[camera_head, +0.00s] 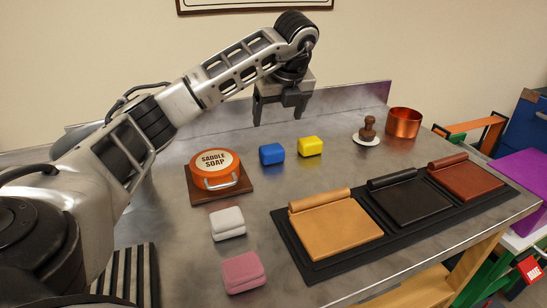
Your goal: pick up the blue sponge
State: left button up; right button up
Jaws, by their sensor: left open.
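The blue sponge (272,154) is a small rounded block lying on the metal table, left of the yellow sponge (310,146) and right of the saddle soap tin. My left gripper (277,119) is open and empty above the back of the table, pointing down. In the picture it is above the blue sponge and apart from it. My right gripper is not in view.
The saddle soap tin (216,165) sits on a brown board. White (227,223) and pink (243,272) sponges lie in front. A black mat (298,251) holds three leather pieces. A copper pot (403,123) and a brown stamp (367,129) stand back right.

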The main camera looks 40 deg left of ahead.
pick_arm(q)
send_over(272, 147)
jog(key=d, duration=0.1)
jog(key=f, duration=0.6)
jog(key=shift+s+d+f, duration=0.15)
jog(key=shift+s, duration=0.2)
jog(key=shift+s+d+p+x, duration=0.1)
jog(key=shift+d+p+x, duration=0.1)
jog(key=shift+x, duration=1.15)
jog(key=shift+s+d+p+x, duration=0.1)
jog(key=shift+p+x, duration=0.1)
jog(key=shift+x, duration=1.15)
jog(key=shift+f, duration=0.1)
jog(key=c, duration=1.1)
